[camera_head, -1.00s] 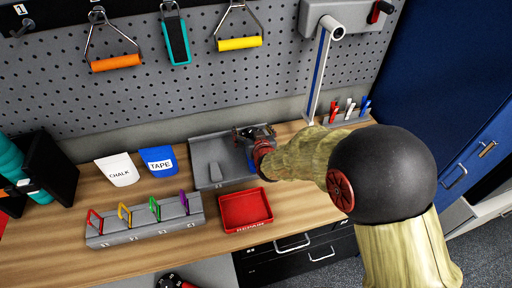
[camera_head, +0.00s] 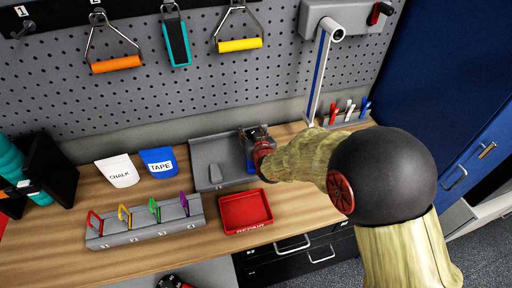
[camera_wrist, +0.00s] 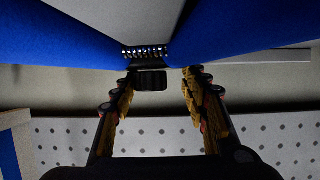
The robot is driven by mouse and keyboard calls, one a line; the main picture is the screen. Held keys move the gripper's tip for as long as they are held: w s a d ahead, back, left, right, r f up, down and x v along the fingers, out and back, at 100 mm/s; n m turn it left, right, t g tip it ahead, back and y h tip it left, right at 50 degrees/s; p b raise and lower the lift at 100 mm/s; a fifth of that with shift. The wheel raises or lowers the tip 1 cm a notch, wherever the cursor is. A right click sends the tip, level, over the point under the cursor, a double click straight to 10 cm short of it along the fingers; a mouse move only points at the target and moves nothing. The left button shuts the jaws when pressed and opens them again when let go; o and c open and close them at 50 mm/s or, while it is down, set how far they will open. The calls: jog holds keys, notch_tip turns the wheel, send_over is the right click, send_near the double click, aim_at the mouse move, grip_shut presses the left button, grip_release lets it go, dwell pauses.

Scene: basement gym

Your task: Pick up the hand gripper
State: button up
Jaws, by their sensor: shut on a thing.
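The hand gripper has blue handles and a dark coil spring; in the wrist view its handles (camera_wrist: 65,42) spread to both sides of the spring, close to the camera. In the head view only a small blue part of the hand gripper (camera_head: 250,164) shows beside my gripper, over the right part of the grey tray. My gripper (camera_head: 252,139) is shut on the hand gripper. In the wrist view my fingers (camera_wrist: 158,84) stand either side of the black piece below the spring; the exact contact is hard to make out.
The grey tray (camera_head: 202,147) lies at the back of the wooden bench. A red bin (camera_head: 232,228), a rack of coloured clips (camera_head: 130,236), and chalk (camera_head: 118,172) and tape (camera_head: 158,175) pouches stand nearby.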

jog(key=c, duration=0.6)
